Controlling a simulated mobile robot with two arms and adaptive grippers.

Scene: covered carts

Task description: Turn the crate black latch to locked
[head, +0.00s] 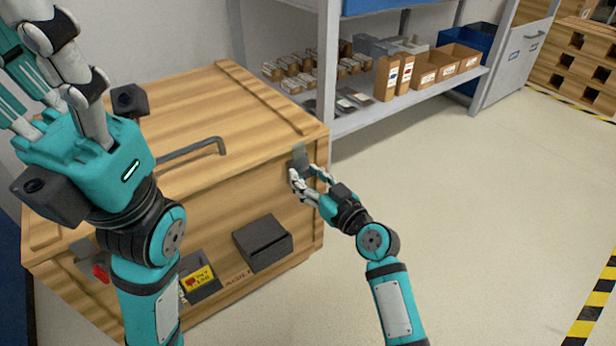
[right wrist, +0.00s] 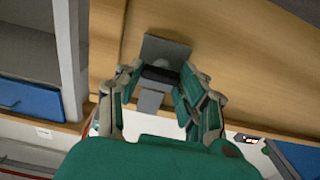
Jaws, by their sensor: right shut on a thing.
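The wooden crate (head: 190,110) stands at the left in the head view with its lid down. The black latch (head: 300,158) is at the right end of its front, just below the lid edge. My right gripper (head: 308,182) is shut on the latch's lower part. In the right wrist view, the grey latch plate (right wrist: 165,48) and a black piece lie between the fingertips (right wrist: 160,78); the fingers partly hide the latch. My left gripper (head: 40,75) is raised over the crate's left side, fingers apart, tips partly cut off by the frame.
A second latch with a red part (head: 101,272) is on the crate's front left. A bent handle (head: 195,149) lies across the lid. A dark box (head: 262,243) and a yellow label (head: 198,279) are on the front. A shelf (head: 400,105) stands behind; the floor to the right is clear.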

